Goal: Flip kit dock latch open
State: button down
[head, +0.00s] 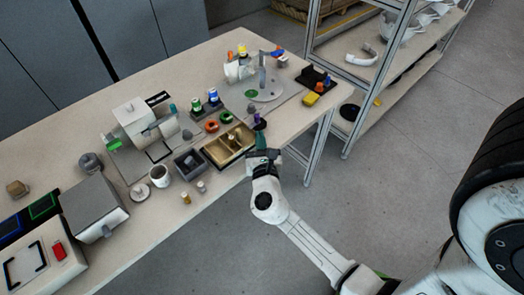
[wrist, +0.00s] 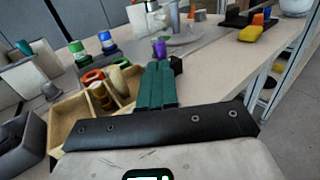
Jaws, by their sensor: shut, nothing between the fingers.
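My gripper (head: 261,139) is shut and empty at the table's front edge. Its green fingers (wrist: 158,70) lie together in the wrist view. Just beyond the fingertips stands a small purple piece (wrist: 159,47), with a dark block (wrist: 177,64) to its right. A wooden compartment tray (wrist: 68,121) lies left of the fingers, holding rings.
Green- and blue-capped bottles (head: 213,96) stand behind the tray. A grey bin (head: 189,163) and a white mug (head: 160,176) are left of it. A round plate (head: 268,92) and a yellow block (head: 311,99) lie farther back.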

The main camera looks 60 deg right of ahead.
aim_at(263, 124)
jog(key=shift+x, duration=2.5)
jog(key=shift+d, duration=0.1)
jog(key=shift+s+d+f+b, duration=0.15)
jog(key=shift+s+d+b, duration=0.15)
jog(key=shift+d+b, duration=0.3)
jog(key=shift+s+d, duration=0.1)
jog(key=shift+d, duration=0.1)
